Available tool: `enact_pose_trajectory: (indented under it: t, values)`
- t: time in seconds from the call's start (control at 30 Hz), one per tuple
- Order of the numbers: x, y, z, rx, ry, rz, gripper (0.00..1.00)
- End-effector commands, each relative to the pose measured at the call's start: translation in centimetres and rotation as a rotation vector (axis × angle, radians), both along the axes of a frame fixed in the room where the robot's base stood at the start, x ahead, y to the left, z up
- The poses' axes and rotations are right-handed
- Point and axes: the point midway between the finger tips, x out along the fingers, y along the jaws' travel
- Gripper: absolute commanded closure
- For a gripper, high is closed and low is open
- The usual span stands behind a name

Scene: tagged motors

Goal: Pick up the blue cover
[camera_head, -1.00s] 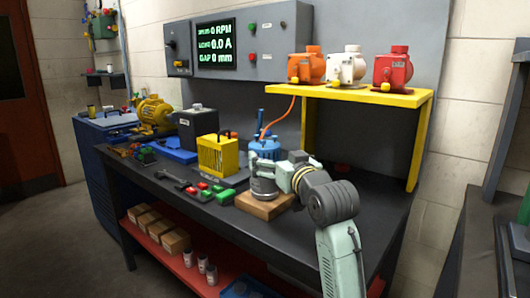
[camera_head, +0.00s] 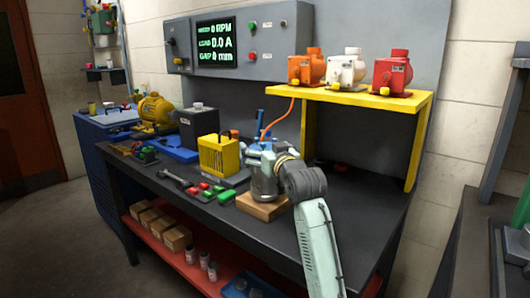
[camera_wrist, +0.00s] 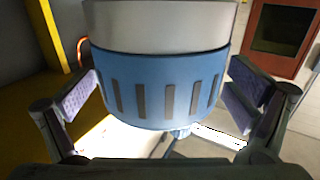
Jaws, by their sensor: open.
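The blue cover (camera_wrist: 160,98) is a round blue band with dark slots in the middle of the wrist view, against a pale grey cylinder (camera_wrist: 160,22). My gripper (camera_wrist: 163,96) is open, with one finger to the left of the cover and one to the right. A grey cylinder (camera_head: 264,182) stands there on a wooden block (camera_head: 260,207). My arm hides part of this area, and my fingertips are not clear there.
A yellow slotted box (camera_head: 219,155) stands left of the block, with small red and green parts (camera_head: 218,191) in front. A yellow shelf (camera_head: 350,93) with several motors on top rises behind. An orange hose (camera_head: 279,116) hangs nearby. The bench (camera_head: 350,220) right of my arm is clear.

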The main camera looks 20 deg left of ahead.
Motion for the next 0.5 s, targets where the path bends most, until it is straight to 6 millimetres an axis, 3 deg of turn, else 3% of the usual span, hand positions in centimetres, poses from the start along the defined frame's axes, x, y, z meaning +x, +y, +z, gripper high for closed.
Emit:
enact_pose_trajectory:
  t: [0.5]
  values:
    - [-0.03,-0.05,0.02,0.0,0.0,0.0,0.35]
